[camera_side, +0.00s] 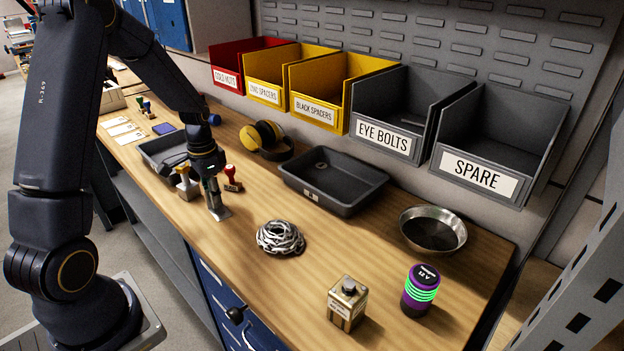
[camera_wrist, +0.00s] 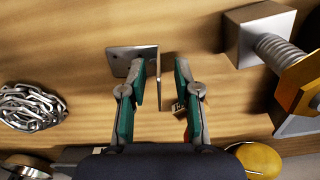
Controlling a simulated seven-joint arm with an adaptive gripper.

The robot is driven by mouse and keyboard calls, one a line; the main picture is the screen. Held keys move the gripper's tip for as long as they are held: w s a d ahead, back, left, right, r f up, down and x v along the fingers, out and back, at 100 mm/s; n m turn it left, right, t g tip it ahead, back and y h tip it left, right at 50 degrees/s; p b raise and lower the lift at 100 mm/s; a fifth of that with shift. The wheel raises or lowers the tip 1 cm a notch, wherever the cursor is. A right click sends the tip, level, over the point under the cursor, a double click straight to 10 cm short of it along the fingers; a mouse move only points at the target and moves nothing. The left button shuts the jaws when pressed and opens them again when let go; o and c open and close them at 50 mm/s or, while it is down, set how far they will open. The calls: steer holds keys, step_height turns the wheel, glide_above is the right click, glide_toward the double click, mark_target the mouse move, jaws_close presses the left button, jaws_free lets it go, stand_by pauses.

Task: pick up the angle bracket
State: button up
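The angle bracket (camera_wrist: 124,58) is a grey metal piece on the wooden bench. In the wrist view its flat plate lies toward the left finger, and its thin upright flange stands between my two fingers. My gripper (camera_wrist: 159,66) is open, with a finger on either side of the flange and visible room on the right side. The left finger overlaps part of the plate. In the side view my gripper (camera_side: 211,196) points down, low over the bench, and the bracket (camera_side: 221,213) shows beneath it, partly hidden.
A block with a threaded shaft (camera_wrist: 270,45) stands close right of my gripper in the wrist view. A red-handled stamp (camera_side: 232,180) is near it in the side view. A chain heap (camera_side: 280,238), black tray (camera_side: 333,208), and ear defenders (camera_side: 265,138) lie around.

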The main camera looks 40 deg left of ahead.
steer(key=shift+f, duration=0.45)
steer(key=shift+c, duration=0.2)
jaws_close()
